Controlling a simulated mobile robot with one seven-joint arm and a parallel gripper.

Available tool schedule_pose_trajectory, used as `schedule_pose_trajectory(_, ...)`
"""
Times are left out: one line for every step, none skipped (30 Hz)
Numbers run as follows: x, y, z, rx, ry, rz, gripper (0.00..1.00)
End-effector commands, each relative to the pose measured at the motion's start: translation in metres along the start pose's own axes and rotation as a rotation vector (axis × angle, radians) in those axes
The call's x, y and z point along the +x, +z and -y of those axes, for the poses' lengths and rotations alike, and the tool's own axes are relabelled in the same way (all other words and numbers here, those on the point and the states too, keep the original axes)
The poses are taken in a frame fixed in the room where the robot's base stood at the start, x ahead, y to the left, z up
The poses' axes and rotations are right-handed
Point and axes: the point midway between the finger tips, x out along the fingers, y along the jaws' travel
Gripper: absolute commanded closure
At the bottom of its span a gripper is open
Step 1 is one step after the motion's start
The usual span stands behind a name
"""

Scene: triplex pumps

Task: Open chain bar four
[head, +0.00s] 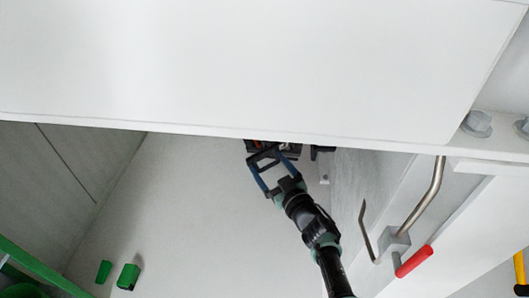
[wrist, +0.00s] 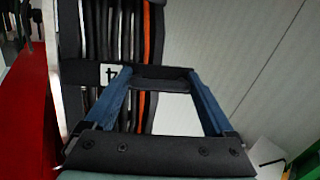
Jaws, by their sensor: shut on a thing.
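Chain bar four (wrist: 112,73) shows in the wrist view as a dark bar with a white label, its "4" upside down, left of my left fingertip. My gripper (wrist: 160,78), with two blue fingers, is shut on a dark crosspiece of the bar that spans between the fingertips. Several dark straps or chains and one orange strip (wrist: 146,45) hang behind it. In the head view my gripper (head: 263,157) reaches up to a dark, partly orange assembly (head: 275,148) under the white panel's lower edge. The panel hides most of the bar there.
A large white panel (head: 250,65) fills the top of the head view. On the right are a bent metal rod (head: 435,190), a red handle (head: 413,261) and large bolts (head: 477,123). Green blocks (head: 128,276) sit lower left. A red upright (wrist: 30,115) stands left in the wrist view.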

Motion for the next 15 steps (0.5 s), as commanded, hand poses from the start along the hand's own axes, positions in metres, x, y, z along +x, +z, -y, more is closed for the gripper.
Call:
schedule_pose_trajectory(-0.004, 0.002, -0.005, -0.010, -0.023, 0.002, 1.00)
schedule_pose_trajectory(-0.006, 0.003, -0.005, -0.015, -0.039, 0.001, 1.00)
schedule_pose_trajectory(-0.009, 0.004, -0.006, -0.020, -0.060, 0.002, 1.00)
schedule_pose_trajectory(-0.010, 0.004, -0.007, -0.025, -0.072, 0.001, 1.00)
schedule_pose_trajectory(-0.012, 0.005, -0.007, -0.028, -0.085, 0.000, 1.00)
schedule_pose_trajectory(-0.014, 0.005, -0.007, -0.031, -0.100, 0.001, 1.00)
schedule_pose_trajectory(-0.015, 0.006, -0.008, -0.035, -0.111, 0.000, 1.00)
schedule_pose_trajectory(-0.016, 0.006, -0.008, -0.039, -0.119, 0.000, 1.00)
schedule_pose_trajectory(-0.017, 0.006, -0.008, -0.041, -0.130, 0.000, 1.00)
schedule_pose_trajectory(-0.018, 0.007, -0.009, -0.042, -0.136, 0.000, 1.00)
schedule_pose_trajectory(-0.018, 0.006, -0.009, -0.043, -0.142, -0.001, 1.00)
schedule_pose_trajectory(-0.019, 0.006, -0.009, -0.045, -0.148, -0.001, 1.00)
schedule_pose_trajectory(-0.019, 0.006, -0.009, -0.046, -0.152, -0.001, 1.00)
schedule_pose_trajectory(-0.020, 0.007, -0.010, -0.047, -0.155, -0.001, 1.00)
schedule_pose_trajectory(-0.020, 0.006, -0.010, -0.048, -0.158, -0.001, 1.00)
